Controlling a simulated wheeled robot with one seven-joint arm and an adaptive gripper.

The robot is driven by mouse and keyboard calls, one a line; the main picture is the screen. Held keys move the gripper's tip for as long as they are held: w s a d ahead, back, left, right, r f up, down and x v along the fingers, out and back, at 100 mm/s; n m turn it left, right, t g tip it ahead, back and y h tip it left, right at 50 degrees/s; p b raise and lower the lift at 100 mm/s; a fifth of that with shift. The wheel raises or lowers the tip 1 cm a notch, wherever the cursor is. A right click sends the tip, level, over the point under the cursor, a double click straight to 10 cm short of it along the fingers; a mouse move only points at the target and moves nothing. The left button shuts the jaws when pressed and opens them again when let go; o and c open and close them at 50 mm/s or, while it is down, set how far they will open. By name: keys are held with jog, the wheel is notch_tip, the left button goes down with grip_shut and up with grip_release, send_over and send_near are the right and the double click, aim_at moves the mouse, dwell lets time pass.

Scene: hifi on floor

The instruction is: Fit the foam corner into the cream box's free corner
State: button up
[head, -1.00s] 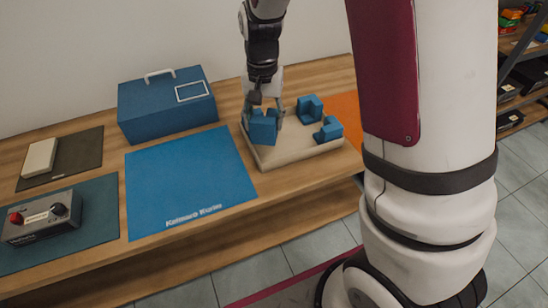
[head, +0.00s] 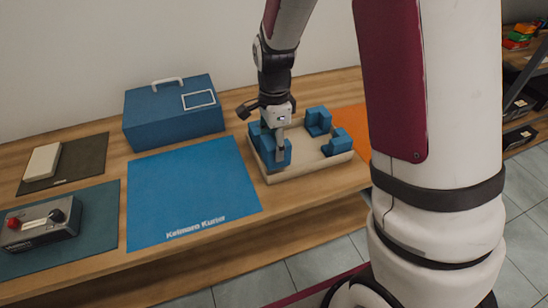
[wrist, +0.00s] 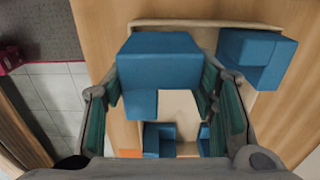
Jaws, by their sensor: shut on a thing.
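The cream box (head: 312,167) is a shallow open tray on the right of the bench. My gripper (head: 278,148) is shut on a blue foam corner (head: 285,152) at the box's front-left corner. In the wrist view the held foam corner (wrist: 160,58) sits between the two fingers and hides that corner of the box (wrist: 180,105). I cannot tell whether it is seated or just above the floor. Other blue foam corners occupy the back-right (head: 317,121), front-right (head: 338,142) and back-left (head: 254,131) corners; the back-left one is partly hidden.
A blue case with a handle (head: 174,117) stands behind a blue mat (head: 192,188), left of the box. A grey device (head: 40,222) and a pale block (head: 43,161) lie on mats at far left. An orange mat (head: 352,110) lies right of the box.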

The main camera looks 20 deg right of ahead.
jog(key=shift+f, duration=2.3)
jog(key=o, duration=0.8)
jog(key=shift+f, duration=0.15)
jog(key=shift+o, duration=0.2)
notch_tip(320, 180, up, 12)
jog(key=shift+r+p, duration=0.15)
jog(key=shift+p, duration=0.15)
jog(key=s+r+n+t, duration=0.1)
jog(key=s+r+n, duration=0.3)
jog(key=s+n, duration=0.2)
jog(key=s+r+n+t, duration=0.1)
jog(key=s+r+n, duration=0.3)
jog(key=s, duration=0.6)
jog(key=s+r+n+t, duration=0.1)
jog(key=s+r+n, duration=0.3)
jog(key=s+n, duration=0.4)
jog(key=shift+s+d+r+t, duration=0.15)
jog(key=shift+s+r+t, duration=0.2)
jog(key=shift+s, duration=0.25)
